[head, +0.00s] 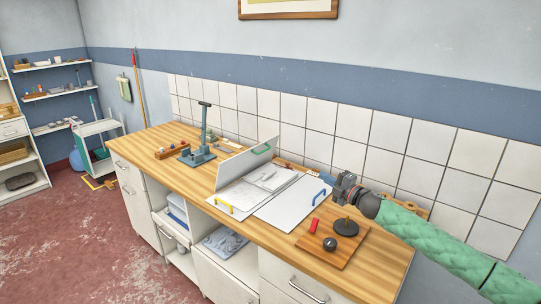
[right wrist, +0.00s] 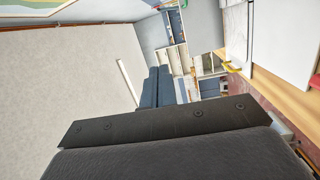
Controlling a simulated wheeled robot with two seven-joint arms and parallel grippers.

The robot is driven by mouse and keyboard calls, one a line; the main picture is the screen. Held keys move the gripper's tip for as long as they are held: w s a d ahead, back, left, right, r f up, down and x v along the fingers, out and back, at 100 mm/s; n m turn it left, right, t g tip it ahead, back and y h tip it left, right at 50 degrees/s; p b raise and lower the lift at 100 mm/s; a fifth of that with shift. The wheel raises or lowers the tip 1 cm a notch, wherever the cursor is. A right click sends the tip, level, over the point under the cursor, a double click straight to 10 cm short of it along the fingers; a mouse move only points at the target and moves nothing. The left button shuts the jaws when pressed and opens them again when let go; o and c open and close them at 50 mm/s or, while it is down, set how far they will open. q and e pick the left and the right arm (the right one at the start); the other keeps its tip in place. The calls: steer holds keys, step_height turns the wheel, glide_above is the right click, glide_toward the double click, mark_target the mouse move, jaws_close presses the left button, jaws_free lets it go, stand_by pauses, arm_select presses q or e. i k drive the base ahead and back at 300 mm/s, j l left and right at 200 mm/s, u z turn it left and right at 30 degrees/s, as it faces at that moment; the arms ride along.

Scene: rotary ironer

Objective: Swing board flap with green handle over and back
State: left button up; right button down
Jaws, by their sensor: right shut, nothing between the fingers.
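A folding board lies on the wooden counter. Its flap with the green handle (head: 262,150) is a light grey panel (head: 238,163) standing up, roughly on edge, at the back left of the board. A yellow handle (head: 224,205) is at the front left of the board. A flat white panel (head: 288,205) with a blue handle (head: 319,197) lies to the right. My right gripper (head: 343,181) is above the counter, just right of the blue handle and apart from the green one. Its fingers (right wrist: 164,86) are shut and empty. My left gripper is out of view.
A tiled wall bounds the counter behind.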

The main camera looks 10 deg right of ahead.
mark_target(232, 169)
steer(key=i, duration=1)
